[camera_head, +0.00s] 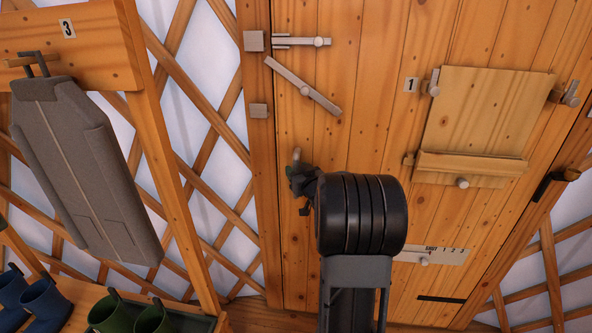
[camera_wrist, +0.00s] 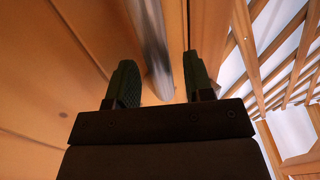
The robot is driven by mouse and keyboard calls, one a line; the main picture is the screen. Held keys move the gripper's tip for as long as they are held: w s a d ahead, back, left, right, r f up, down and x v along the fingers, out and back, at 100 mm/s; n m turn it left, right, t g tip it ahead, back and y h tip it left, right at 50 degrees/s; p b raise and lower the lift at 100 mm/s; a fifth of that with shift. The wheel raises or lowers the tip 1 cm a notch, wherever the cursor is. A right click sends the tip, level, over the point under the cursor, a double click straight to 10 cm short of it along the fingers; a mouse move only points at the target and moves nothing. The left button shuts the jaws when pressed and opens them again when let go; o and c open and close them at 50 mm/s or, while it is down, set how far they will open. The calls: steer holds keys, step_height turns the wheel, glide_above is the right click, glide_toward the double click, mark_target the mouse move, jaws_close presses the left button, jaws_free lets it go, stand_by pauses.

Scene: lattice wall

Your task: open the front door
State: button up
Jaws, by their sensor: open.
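The front door (camera_head: 365,120) is made of wooden planks and looks closed in its frame. A grey bolt (camera_head: 300,41) lies level near its top left, beside a block (camera_head: 254,40) on the frame; I cannot tell if they engage. My gripper (camera_head: 302,182) is at the door's left side, just below a pale handle end (camera_head: 297,154). In the wrist view my gripper (camera_wrist: 158,82) is open, with a grey metal bar (camera_wrist: 150,45) ahead between its fingers; contact is unclear.
A grey garment (camera_head: 85,165) hangs at left above boots (camera_head: 130,315). Lattice walls (camera_head: 205,120) flank the door.

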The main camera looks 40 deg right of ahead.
steer(key=shift+w+d, duration=0.1)
steer(key=shift+w, duration=0.55)
jaws_close()
